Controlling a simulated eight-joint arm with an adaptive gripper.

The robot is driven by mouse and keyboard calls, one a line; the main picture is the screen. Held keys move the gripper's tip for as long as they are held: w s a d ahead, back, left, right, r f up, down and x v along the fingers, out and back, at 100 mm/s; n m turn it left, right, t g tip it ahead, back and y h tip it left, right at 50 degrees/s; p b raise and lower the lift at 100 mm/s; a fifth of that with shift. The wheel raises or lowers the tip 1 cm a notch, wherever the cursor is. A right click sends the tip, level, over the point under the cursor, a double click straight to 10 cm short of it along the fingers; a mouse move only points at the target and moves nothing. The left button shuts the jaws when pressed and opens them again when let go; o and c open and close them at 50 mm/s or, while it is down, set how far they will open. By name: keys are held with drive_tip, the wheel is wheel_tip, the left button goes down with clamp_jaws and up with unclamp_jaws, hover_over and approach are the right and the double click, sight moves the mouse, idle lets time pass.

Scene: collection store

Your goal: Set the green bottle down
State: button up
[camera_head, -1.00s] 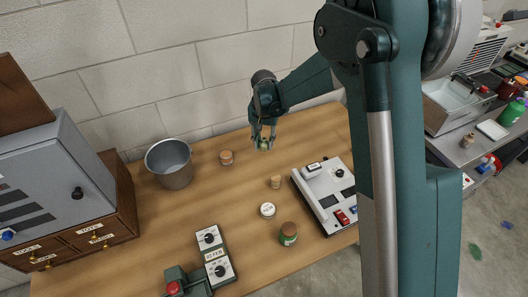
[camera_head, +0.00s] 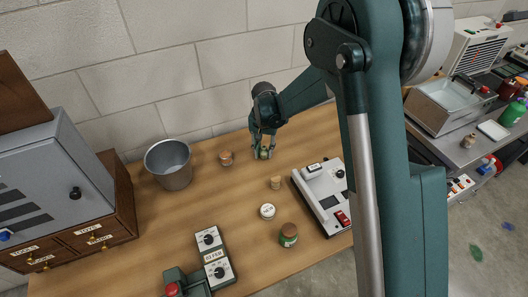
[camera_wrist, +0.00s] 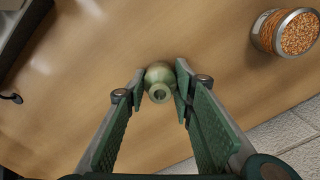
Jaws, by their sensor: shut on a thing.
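The green bottle (camera_wrist: 159,80) is small and pale green, and its open mouth faces the wrist camera. My gripper (camera_wrist: 157,95) has its two fingers on either side of the bottle. In the head view my gripper (camera_head: 264,150) points down over the back middle of the wooden table (camera_head: 225,200), with the bottle (camera_head: 264,153) between its fingertips. The bottle looks upright and close to the table top. I cannot tell whether its base touches the wood.
A cork (camera_head: 275,183), a white-lidded tin (camera_head: 267,211) and a brown-lidded jar (camera_head: 288,234) stand nearer. A grey-white device (camera_head: 322,196) is at right. Wood around the bottle is clear.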

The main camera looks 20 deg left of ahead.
sight(264, 147)
drive_tip(key=shift+f, duration=0.1)
drive_tip(key=o, duration=0.9)
wheel_tip(264, 147, up, 12)
drive_tip(key=shift+r+p, duration=0.15)
drive_tip(key=shift+p, duration=0.75)
drive_tip(key=shift+d, duration=0.1)
idle(0.5)
